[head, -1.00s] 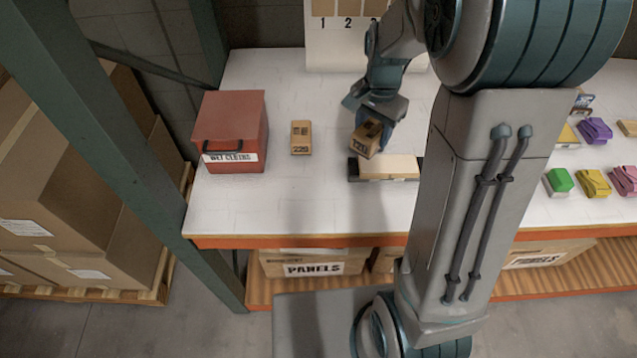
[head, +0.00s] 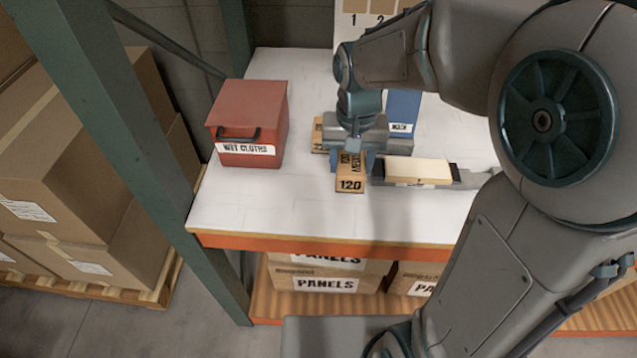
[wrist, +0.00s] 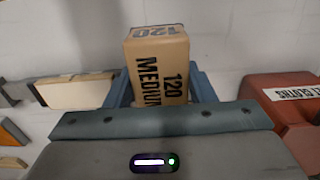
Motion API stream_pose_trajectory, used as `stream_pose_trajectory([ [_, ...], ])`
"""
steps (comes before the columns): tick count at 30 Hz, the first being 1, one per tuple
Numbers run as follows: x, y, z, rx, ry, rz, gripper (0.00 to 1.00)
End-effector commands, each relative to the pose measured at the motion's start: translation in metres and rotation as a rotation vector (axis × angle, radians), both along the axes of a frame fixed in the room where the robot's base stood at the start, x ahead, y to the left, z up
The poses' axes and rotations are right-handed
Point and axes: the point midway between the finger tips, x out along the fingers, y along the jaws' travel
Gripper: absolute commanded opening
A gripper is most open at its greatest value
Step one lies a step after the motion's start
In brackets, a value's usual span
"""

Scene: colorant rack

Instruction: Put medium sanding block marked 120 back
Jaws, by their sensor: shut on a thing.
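The medium sanding block marked 120 (head: 350,184) is a tan block with black lettering. It is held in my gripper (head: 355,160), over or on the white tabletop; I cannot tell whether it touches. In the wrist view the block (wrist: 158,70) sits between the two blue fingers of my gripper (wrist: 158,90), with "120 MEDIUM" facing the camera. Another tan sanding block (head: 318,135) is partly hidden behind my gripper, to its left.
A red wet cloths bin (head: 246,120) stands to the left. A pale block on a dark holder (head: 418,172) lies just right of my gripper. A blue box (head: 403,110) is behind. The table's front left is clear.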

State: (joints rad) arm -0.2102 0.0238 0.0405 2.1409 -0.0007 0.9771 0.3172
Motion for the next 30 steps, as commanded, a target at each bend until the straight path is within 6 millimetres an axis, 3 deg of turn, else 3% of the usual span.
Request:
stream_pose_trajectory([
  [3, 0.005, 0.028, -0.016, -0.001, 0.004, 0.004, 0.28],
  [9, 0.011, 0.058, -0.035, 0.0, 0.002, 0.0, 0.28],
  [14, 0.013, 0.064, -0.044, 0.0, 0.001, -0.003, 0.28],
  [21, 0.012, 0.063, -0.076, -0.001, 0.002, -0.003, 0.28],
  [30, 0.013, 0.063, -0.079, 0.0, -0.001, -0.003, 0.28],
])
